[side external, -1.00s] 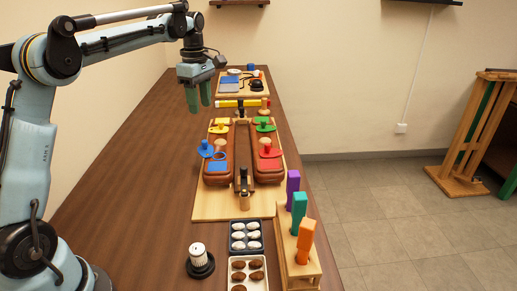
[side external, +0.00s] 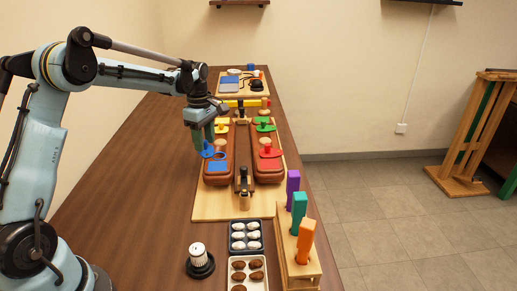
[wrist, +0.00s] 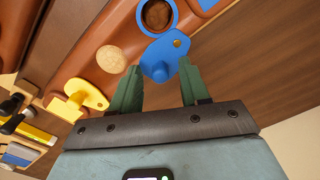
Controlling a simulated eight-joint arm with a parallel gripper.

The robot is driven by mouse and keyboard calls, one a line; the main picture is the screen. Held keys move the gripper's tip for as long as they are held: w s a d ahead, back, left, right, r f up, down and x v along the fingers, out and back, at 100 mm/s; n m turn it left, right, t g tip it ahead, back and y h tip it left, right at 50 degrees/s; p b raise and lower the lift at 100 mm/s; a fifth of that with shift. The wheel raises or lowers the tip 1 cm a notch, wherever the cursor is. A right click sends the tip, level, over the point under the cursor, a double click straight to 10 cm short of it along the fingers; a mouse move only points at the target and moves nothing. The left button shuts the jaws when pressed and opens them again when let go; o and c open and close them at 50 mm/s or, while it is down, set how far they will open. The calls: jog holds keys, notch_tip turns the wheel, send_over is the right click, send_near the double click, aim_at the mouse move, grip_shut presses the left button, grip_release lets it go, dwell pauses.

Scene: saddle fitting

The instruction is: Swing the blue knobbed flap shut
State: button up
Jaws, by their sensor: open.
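The blue knobbed flap (side external: 206,151) is on the left brown saddle half in the side view. In the wrist view the flap (wrist: 172,46) lies beside a blue-rimmed round opening (wrist: 157,28), whose brown inside shows, so the flap stands open. My gripper (side external: 204,142) is low over the flap with its green fingers apart. In the wrist view my gripper (wrist: 159,72) has its fingertips on either side of the blue knob. I cannot tell whether either finger touches it.
Yellow (side external: 219,126), green (side external: 264,125) and red (side external: 268,150) knobbed flaps sit on the same fixture. A dark upright post (side external: 243,181) stands at its near end. A rack with coloured handles (side external: 299,262) and trays (side external: 246,237) stand nearer. The table to the left is clear.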

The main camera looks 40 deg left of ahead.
jog(key=shift+c, duration=0.3)
grip_shut()
jog(key=shift+m, duration=0.3)
jog(key=m, duration=0.1)
jog(key=w+m, duration=0.1)
jog(key=m, duration=0.1)
jog(key=shift+d, duration=0.4)
jog(key=m, duration=0.3)
jog(key=d+m, duration=0.1)
jog(key=m, duration=0.1)
jog(key=shift+w, duration=0.25)
jog(key=m, duration=0.2)
jog(key=d+m, duration=0.1)
jog(key=m, duration=0.1)
jog(key=d+m, duration=0.1)
jog(key=m, duration=0.3)
jog(key=d+m, duration=0.1)
jog(key=m, duration=0.3)
jog(key=shift+s+d, duration=0.2)
jog(key=shift+s, duration=0.2)
jog(key=shift+m, duration=0.3)
